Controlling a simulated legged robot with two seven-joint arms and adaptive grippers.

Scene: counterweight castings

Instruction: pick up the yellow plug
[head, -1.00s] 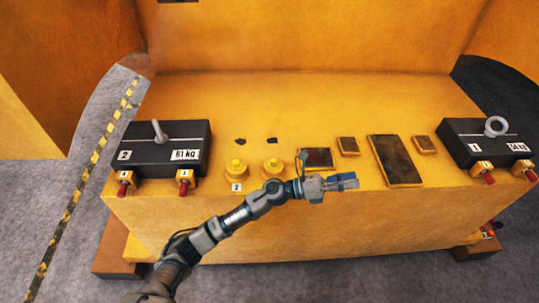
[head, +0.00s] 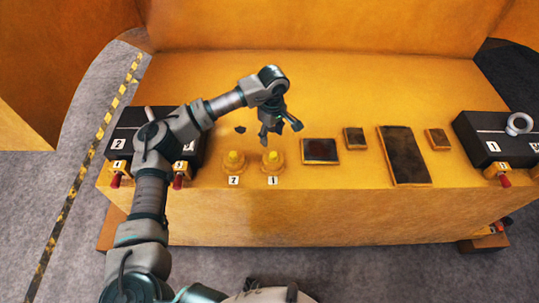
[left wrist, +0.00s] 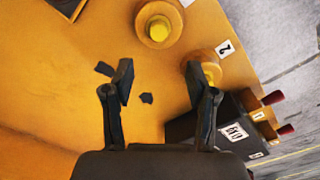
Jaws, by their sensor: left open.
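Two yellow plugs stand upright side by side near the front edge of the yellow bench, on round yellow bases. In the head view, the right plug (head: 272,157) has a label 1 in front of it. The left plug (head: 234,159) has a label that looks like 2. My left gripper (head: 268,138) points down, open and empty, just above and behind the right plug. In the left wrist view, its fingers (left wrist: 161,82) are spread wide. One plug (left wrist: 159,28) shows beyond them; the other (left wrist: 211,72) is partly hidden behind the right-hand finger.
Dark-faced plates (head: 403,155) lie right of the plugs. A black block (head: 187,150) marked 2 sits left, partly behind my arm. Another black block (head: 490,140), marked 1 and with a ring, is at right. Red-handled clamps (head: 504,177) front both. The bench back is clear.

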